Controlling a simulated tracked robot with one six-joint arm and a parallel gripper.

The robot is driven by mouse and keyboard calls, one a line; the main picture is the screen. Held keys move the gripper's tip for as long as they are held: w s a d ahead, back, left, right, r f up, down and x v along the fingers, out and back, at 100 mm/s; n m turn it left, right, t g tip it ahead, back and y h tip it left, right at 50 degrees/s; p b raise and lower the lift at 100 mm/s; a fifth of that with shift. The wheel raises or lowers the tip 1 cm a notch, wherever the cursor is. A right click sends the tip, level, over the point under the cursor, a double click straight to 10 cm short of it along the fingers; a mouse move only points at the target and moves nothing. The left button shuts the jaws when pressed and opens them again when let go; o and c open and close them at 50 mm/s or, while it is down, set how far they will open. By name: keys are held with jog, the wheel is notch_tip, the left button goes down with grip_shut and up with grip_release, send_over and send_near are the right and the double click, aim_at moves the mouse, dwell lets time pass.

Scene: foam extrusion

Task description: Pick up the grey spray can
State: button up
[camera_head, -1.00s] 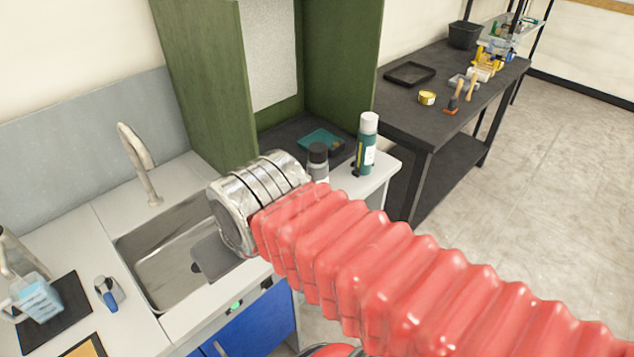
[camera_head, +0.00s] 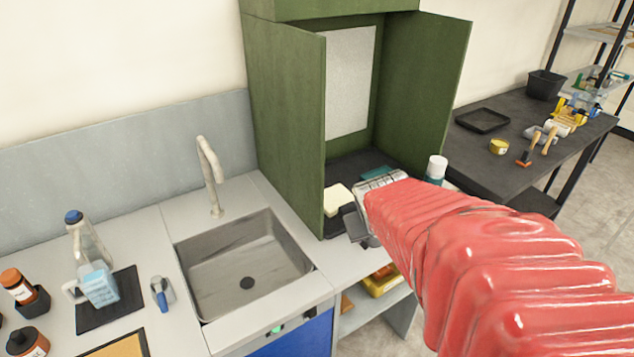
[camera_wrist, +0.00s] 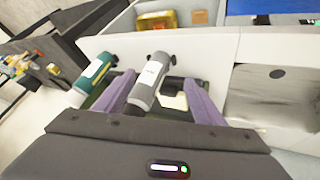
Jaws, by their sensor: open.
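The grey spray can (camera_wrist: 149,84), with a white label, shows in the wrist view between the two purple fingers of my gripper (camera_wrist: 160,82). The fingers are open, one on either side of it. I cannot tell whether either finger touches it. In the head view my gripper (camera_head: 358,226) is at the counter in front of the green cabinet, and my red-sleeved arm hides the grey can. A green can with a white cap (camera_wrist: 93,76) stands just outside the left finger in the wrist view; its cap (camera_head: 437,167) shows behind my arm in the head view.
A cream block (camera_head: 337,199) lies close to my gripper, inside the open green cabinet (camera_head: 284,110). A steel sink (camera_head: 243,262) with a tap is to the left. A dark table (camera_head: 530,135) with a tray and tools stands to the right.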

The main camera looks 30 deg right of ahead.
jog(key=s+d+f+h, duration=0.1)
jog(key=s+d+f, duration=0.25)
jog(key=d, duration=0.35)
jog(key=s+d+f, duration=0.2)
jog(key=d+f, duration=0.2)
jog(key=d, duration=0.3)
jog(key=s+d+f+h, duration=0.15)
jog(key=d+f, duration=0.25)
jog(key=d, duration=0.4)
jog(key=w+a+r+n+t+y, duration=0.35)
jog(key=w+t, duration=0.25)
jog(key=t, duration=0.2)
jog(key=a+r+n+t+y, duration=0.1)
jog(key=a+r+t+y, duration=0.1)
jog(key=a+y, duration=0.2)
jog(key=s+a+r+n+t+y, duration=0.1)
jog(key=a+r+t+y, duration=0.1)
jog(key=a, duration=0.3)
jog(key=shift+a+r+t+y, duration=0.3)
jog(key=shift+r+y, duration=0.2)
jog(key=shift+y, duration=0.4)
jog(key=x, duration=0.8)
jog(key=shift+w, duration=0.2)
